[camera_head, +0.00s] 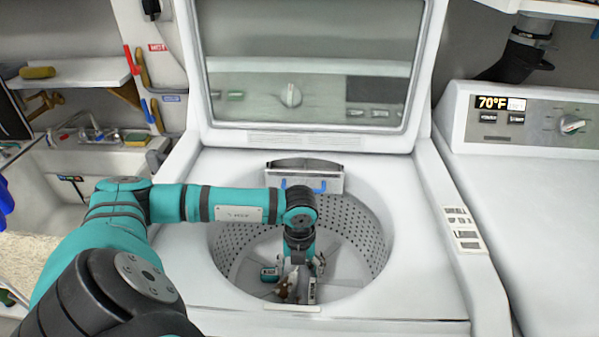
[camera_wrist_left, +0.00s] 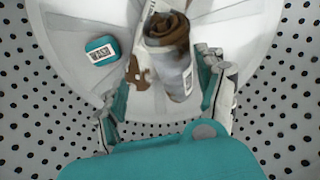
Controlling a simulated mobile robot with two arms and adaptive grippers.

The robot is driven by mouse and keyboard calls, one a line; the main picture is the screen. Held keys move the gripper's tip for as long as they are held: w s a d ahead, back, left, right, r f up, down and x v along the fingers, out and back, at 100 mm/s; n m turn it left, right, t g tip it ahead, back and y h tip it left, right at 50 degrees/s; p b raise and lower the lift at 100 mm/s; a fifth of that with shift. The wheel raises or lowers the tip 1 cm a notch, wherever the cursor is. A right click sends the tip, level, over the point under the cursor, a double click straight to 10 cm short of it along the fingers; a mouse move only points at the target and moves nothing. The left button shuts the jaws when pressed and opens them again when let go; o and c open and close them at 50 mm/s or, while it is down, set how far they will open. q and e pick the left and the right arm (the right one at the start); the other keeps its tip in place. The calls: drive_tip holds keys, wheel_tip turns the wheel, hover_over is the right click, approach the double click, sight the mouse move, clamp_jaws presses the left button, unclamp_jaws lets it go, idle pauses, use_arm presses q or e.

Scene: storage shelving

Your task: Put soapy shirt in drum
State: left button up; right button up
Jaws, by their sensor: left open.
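The drum (camera_head: 355,235) is the perforated tub of the open top-loading washer. My left arm reaches down into it. My left gripper (camera_head: 298,275) is low in the drum, fingers pointing down and open. In the left wrist view, a rolled brown, white and grey bundle (camera_wrist_left: 170,58), which looks like the shirt, is between the open fingers (camera_wrist_left: 160,95), closer to the right one. Whether a finger touches it is unclear. It shows only partly in the head view (camera_head: 290,286). My right gripper is not in view.
A small teal block with a label (camera_wrist_left: 102,50) lies on the drum floor beside the bundle, and a small brown piece (camera_wrist_left: 137,72) is between them. The lid (camera_head: 310,70) stands open behind the drum. A sink (camera_head: 95,165) is at left, another white machine (camera_head: 530,200) at right.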

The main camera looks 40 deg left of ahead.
sight(300, 274)
use_arm(q)
wheel_tip(300, 274, up, 10)
idle(0.3)
drive_tip(key=shift+f, duration=0.1)
idle(0.3)
